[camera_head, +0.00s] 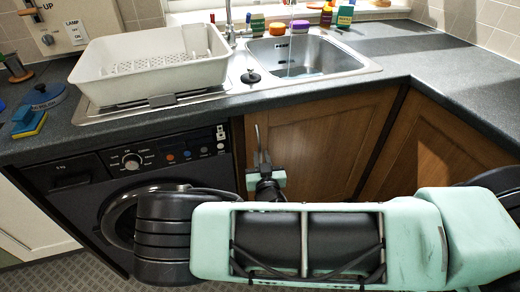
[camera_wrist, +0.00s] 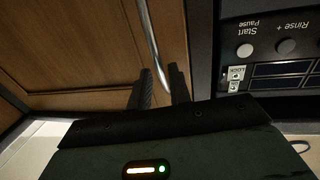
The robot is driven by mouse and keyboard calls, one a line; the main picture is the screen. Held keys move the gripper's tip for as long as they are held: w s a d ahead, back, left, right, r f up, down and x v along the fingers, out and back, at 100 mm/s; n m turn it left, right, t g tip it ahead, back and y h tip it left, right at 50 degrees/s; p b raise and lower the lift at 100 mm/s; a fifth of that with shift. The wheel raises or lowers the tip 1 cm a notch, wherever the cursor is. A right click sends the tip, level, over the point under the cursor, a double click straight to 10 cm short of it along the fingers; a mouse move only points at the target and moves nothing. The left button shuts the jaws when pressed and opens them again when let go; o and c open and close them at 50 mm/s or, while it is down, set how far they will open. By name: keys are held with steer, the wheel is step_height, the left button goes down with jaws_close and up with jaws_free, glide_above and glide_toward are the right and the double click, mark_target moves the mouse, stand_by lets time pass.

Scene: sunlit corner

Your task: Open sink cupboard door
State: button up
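The wooden sink cupboard door (camera_head: 325,145) is below the sink, right of the washing machine, and looks shut. Its brown panel also fills the left of the wrist view (camera_wrist: 75,45). A thin metal bar handle (camera_wrist: 152,40) runs down the door near its edge by the washing machine. My gripper (camera_wrist: 161,85) is at the handle, with its two dark fingers apart and the handle's end between them. The right finger looks close to the bar; I cannot tell if it touches. In the head view my gripper (camera_head: 264,165) is in front of the handle, partly hidden by my arm.
The black washing machine (camera_head: 140,165) stands directly left of the door. A second wooden door (camera_head: 430,155) meets it at the corner on the right. The grey worktop (camera_head: 400,62) overhangs above, with the sink (camera_head: 300,55) and a white dish rack (camera_head: 150,65).

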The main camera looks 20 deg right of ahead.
mark_target(260, 152)
steer(key=shift+w+d, duration=0.2)
steer(key=shift+w, duration=0.7)
steer(key=shift+w+d, duration=0.15)
steer(key=shift+w, duration=0.7)
jaws_close()
steer(key=shift+s, duration=0.1)
